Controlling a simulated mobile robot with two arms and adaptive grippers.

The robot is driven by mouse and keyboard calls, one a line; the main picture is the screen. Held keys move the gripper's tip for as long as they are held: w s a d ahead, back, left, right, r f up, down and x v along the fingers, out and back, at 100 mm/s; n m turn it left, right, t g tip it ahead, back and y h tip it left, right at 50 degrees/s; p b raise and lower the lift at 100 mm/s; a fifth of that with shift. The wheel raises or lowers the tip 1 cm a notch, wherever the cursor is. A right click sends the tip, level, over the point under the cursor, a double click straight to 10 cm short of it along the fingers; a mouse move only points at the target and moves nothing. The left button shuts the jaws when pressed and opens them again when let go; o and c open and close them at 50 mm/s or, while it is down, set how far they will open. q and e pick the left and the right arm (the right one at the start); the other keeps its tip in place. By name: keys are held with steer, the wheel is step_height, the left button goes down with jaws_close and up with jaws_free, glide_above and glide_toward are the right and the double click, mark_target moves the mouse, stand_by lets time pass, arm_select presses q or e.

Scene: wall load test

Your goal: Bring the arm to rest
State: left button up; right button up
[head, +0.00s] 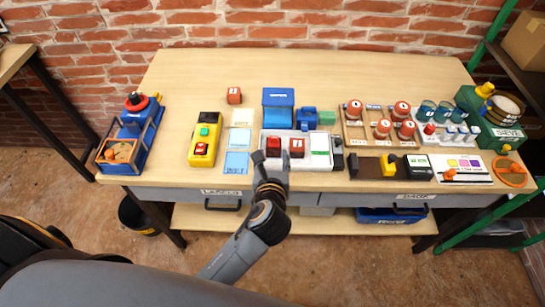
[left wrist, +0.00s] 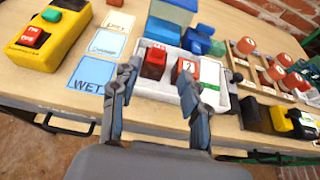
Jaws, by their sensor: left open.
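My left gripper (head: 271,166) is open at the front edge of the wooden table (head: 210,75), in front of a white tray (head: 321,158). The left wrist view shows its two fingers (left wrist: 160,100) spread apart with nothing between their tips. Two red blocks, a left one (head: 273,147) and a right one (head: 297,146), sit in the tray beyond the fingers. In the left wrist view the left block (left wrist: 153,62) and the right block (left wrist: 185,69) appear between and past the fingertips. My right gripper is not in view.
A yellow button box (head: 205,140) and blue cards (head: 237,162) lie left of the tray. Red-topped weights (head: 354,109), a yellow-and-black tool (head: 389,165) and a green sieve machine (head: 487,125) stand right. The table's back is mostly clear. A black bucket (head: 135,213) stands on the floor.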

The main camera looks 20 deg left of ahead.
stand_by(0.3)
arm_select(q)
steer(key=s+a+f+n+g+h, duration=0.1)
steer(key=s+a+f+n+g, duration=0.15)
steer(key=s+n, duration=0.6)
steer(key=s+a+f+n+g+h, duration=0.2)
steer(key=s+n+g, duration=0.3)
steer(key=n, duration=0.7)
steer(key=s+a+f+n+g+h, duration=0.1)
steer(key=s+a+f+n+g, duration=0.1)
steer(key=s+n, duration=0.7)
step_height(320, 180, down, 26)
steer(key=s+n+g, duration=0.1)
steer(key=s+a+f+g, duration=0.1)
steer(key=s+a+f, duration=0.1)
steer(key=s+f, duration=1.3)
steer(key=shift+s+a+f, duration=0.35)
steer(key=shift+s+f, duration=0.05)
steer(key=shift+f, duration=0.05)
